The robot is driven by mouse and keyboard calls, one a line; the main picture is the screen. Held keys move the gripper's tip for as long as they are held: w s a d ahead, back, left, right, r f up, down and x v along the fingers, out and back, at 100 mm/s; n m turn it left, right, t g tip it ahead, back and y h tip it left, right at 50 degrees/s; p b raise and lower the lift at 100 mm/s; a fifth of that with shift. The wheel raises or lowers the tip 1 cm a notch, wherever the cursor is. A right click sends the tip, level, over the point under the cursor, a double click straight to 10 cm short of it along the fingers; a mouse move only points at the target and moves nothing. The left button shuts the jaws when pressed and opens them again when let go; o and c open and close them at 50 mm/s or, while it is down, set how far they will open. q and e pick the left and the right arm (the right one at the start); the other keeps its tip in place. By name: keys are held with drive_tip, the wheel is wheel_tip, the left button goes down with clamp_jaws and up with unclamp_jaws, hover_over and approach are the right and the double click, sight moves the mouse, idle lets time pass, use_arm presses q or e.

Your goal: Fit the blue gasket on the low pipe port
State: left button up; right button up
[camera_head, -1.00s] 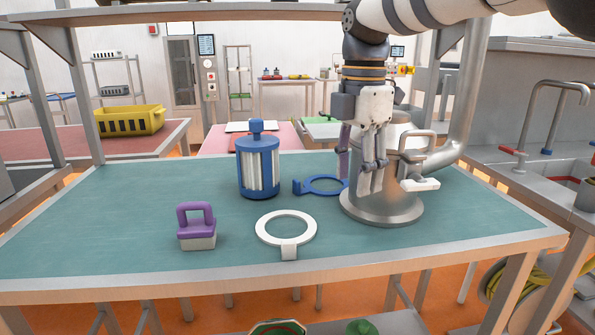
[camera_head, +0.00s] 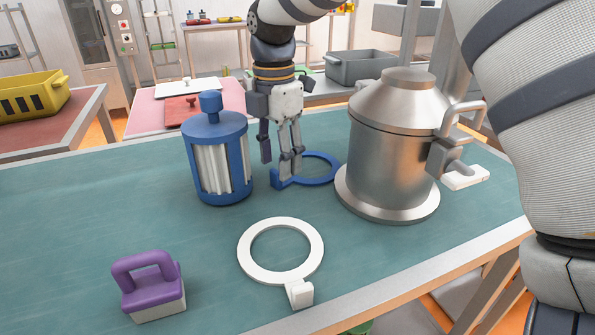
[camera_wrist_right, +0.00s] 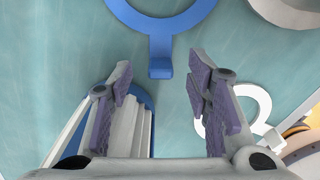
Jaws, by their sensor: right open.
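The blue gasket (camera_head: 322,168) is a flat ring with a tab, lying on the teal table between the blue caged canister and the metal vessel (camera_head: 390,145). In the right wrist view its tab (camera_wrist_right: 160,66) points toward my right gripper (camera_wrist_right: 160,76), whose two fingers are open on either side of the tab's end. In the head view my right gripper (camera_head: 279,160) points down at the tab side of the ring, and its fingers partly cover the tab. I cannot tell whether they touch it. I cannot make out the low pipe port for certain. My left gripper is not in view.
The blue caged canister (camera_head: 218,160) stands close left of the right gripper. A white ring with a tab (camera_head: 251,265) and a purple-handled block (camera_head: 150,287) lie nearer the front. The vessel's side handle (camera_head: 461,118) juts right. The table's left part is clear.

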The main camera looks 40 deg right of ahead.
wheel_tip(320, 180, down, 3)
drive_tip(key=shift+s+a+f, duration=0.1)
drive_tip(key=shift+f, duration=0.05)
clamp_jaws()
